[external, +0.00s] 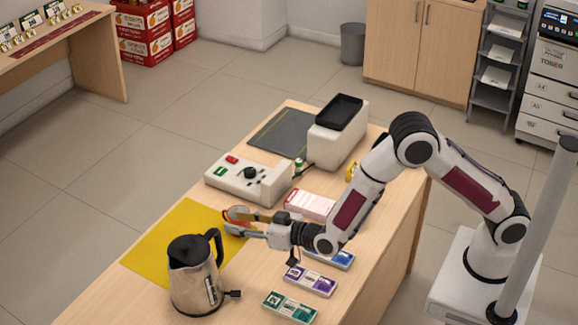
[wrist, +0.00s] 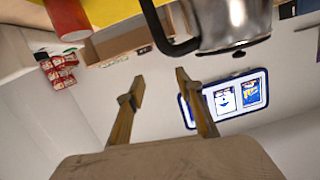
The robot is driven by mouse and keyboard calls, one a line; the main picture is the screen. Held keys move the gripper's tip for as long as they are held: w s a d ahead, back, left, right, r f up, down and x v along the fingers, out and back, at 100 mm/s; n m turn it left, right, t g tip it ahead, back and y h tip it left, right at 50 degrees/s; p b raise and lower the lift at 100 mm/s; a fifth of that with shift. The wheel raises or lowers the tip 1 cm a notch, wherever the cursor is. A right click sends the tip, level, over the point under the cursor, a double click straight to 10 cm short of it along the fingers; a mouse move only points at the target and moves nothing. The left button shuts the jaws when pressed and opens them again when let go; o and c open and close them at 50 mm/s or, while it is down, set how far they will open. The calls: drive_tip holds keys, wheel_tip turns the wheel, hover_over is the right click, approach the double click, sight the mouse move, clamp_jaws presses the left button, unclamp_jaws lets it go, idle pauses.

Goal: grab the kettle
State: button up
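The kettle (external: 196,285) is silver with a black lid and a black handle (external: 217,246). It stands upright at the near left end of the counter, by the yellow mat's corner. In the wrist view the kettle (wrist: 232,22) hangs upside down at the top, its handle (wrist: 163,30) towards my fingers. My gripper (external: 238,225) is level and points left, on the handle's side of the kettle. In the wrist view my gripper (wrist: 158,83) is open, with nothing between its fingers and the handle a little beyond the tips.
A red-and-white round item (external: 232,214) is close to my fingers; a red item (wrist: 68,18) shows in the wrist view. The yellow mat (external: 160,250) lies behind the kettle. A white device (external: 240,182), a pink-and-white box (external: 308,204) and several small packs (external: 310,280) are on the counter.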

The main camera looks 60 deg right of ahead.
drive_tip(key=t+h, duration=0.1)
drive_tip(key=t, duration=0.1)
approach(221, 240)
drive_tip(key=w, duration=0.2)
drive_tip(key=shift+s+a+f, duration=0.15)
drive_tip(key=shift+a+f, duration=0.05)
drive_tip(key=shift+f, duration=0.1)
drive_tip(key=shift+w, duration=1.3)
drive_tip(key=shift+w, duration=0.1)
drive_tip(key=shift+w+d, duration=0.2)
drive_tip(key=shift+w, duration=2.3)
